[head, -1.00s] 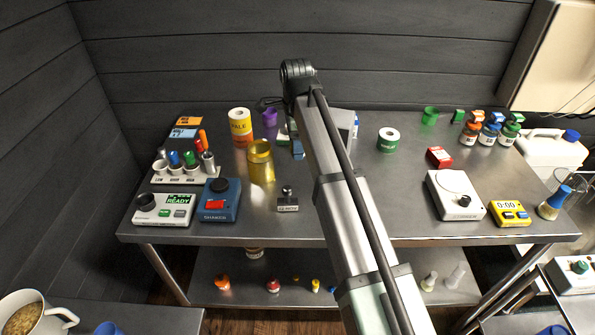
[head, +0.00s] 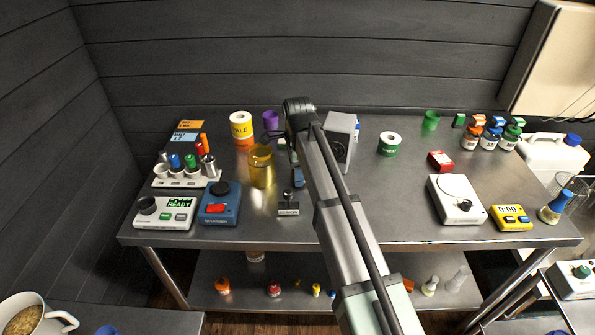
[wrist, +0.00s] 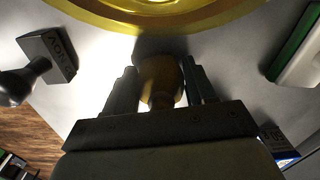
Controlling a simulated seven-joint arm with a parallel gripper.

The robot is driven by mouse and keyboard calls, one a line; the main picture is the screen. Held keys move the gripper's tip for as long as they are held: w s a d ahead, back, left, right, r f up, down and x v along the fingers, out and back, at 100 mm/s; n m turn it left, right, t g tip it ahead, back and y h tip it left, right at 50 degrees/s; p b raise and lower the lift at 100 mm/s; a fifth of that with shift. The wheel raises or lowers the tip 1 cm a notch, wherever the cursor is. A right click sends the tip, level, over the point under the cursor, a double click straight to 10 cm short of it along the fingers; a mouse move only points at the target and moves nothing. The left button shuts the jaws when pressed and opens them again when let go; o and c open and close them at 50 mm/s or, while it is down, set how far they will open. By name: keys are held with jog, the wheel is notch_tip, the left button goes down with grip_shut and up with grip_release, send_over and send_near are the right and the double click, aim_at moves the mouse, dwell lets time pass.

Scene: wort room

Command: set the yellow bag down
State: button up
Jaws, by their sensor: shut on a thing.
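My gripper (wrist: 160,88) shows in the wrist view with its two dark fingers shut on a small, shadowed, dull-yellow thing, which I take for the yellow bag (wrist: 162,82). Only part of the bag shows between the fingers; its underside and any contact with the table are hidden. In the head view my arm hides the bag. The gripper is low over the steel table (head: 375,210), close to the yellow see-through cup (head: 261,168), whose rim and wall (wrist: 160,14) fill the top of the wrist view. I cannot tell if bag and cup touch.
A dark stamp (head: 288,207) stands near the cup and also shows at left in the wrist view (wrist: 48,58). A grey box (head: 341,138) is behind my arm. Bare table lies to the right.

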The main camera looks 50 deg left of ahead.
jog(key=shift+f, duration=0.1)
jog(key=o, duration=1)
jog(key=shift+o, duration=0.2)
notch_tip(320, 180, up, 12)
jog(key=shift+s+d+r, duration=0.1)
